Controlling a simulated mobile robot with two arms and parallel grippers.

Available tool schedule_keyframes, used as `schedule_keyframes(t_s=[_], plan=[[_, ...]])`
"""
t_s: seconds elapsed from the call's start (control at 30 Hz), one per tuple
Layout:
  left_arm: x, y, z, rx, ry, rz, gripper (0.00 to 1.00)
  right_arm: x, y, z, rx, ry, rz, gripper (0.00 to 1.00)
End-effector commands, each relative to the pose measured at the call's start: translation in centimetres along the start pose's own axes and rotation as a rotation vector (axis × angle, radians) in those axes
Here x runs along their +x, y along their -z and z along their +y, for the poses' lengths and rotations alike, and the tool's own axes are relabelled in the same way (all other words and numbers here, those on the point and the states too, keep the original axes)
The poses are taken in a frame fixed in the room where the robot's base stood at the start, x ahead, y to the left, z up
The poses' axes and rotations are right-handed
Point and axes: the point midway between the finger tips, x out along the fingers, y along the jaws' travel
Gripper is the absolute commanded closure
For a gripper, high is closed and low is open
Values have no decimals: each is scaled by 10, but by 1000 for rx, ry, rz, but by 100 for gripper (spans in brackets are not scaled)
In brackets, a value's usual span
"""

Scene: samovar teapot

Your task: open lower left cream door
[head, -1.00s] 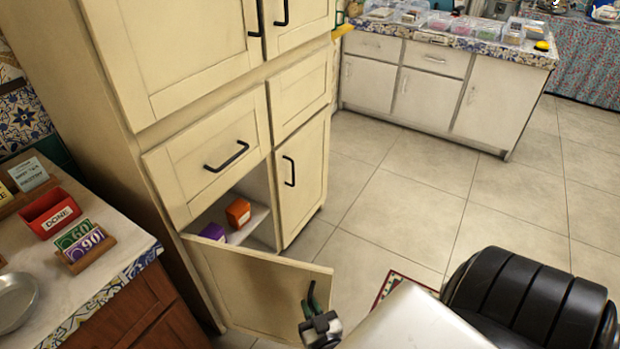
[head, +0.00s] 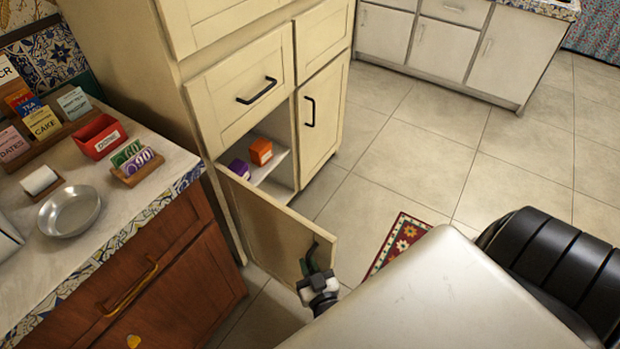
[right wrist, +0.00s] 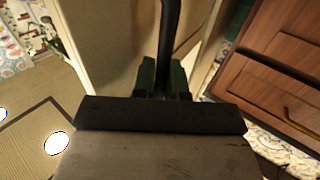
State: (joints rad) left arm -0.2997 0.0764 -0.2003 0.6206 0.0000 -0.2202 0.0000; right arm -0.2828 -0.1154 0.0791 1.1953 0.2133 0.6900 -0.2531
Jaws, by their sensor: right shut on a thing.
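The lower left cream door (head: 270,228) stands swung wide open, its free edge towards me. The cream cabinet (head: 238,110) shows an open compartment behind it, with an orange box (head: 261,151) and a purple box (head: 239,168) inside. My right gripper (head: 314,272) is at the door's free edge, shut on its dark handle. In the right wrist view, the green fingers (right wrist: 163,78) close around the dark handle bar (right wrist: 168,40). The door's panel lies beside the fingers. My left gripper is not in view.
A counter (head: 130,205) with a red box (head: 98,136), a metal dish (head: 69,211) and cards stands at the left, near the door. A patterned rug (head: 400,240) lies on the floor. Open tiled floor (head: 430,150) lies to the right.

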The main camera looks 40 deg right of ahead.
Motion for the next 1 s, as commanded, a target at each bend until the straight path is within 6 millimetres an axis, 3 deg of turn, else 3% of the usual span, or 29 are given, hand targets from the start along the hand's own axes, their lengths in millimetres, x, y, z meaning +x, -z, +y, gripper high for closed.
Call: schedule_keyframes(t_s=[0.13, 0.17, 0.3, 0.67, 1.0], plan=[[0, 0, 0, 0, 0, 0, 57, 2, 2, -2, -5, 3, 4, 100], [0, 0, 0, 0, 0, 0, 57, 2, 2, -2, -5, 3, 4, 83], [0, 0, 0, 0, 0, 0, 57, 2, 1, -1, -3, 2, 3, 64], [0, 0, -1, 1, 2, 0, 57, -8, 0, 0, 0, 1, -1, 64], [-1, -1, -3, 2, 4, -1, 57, -71, 0, -1, -1, 1, -1, 64]])
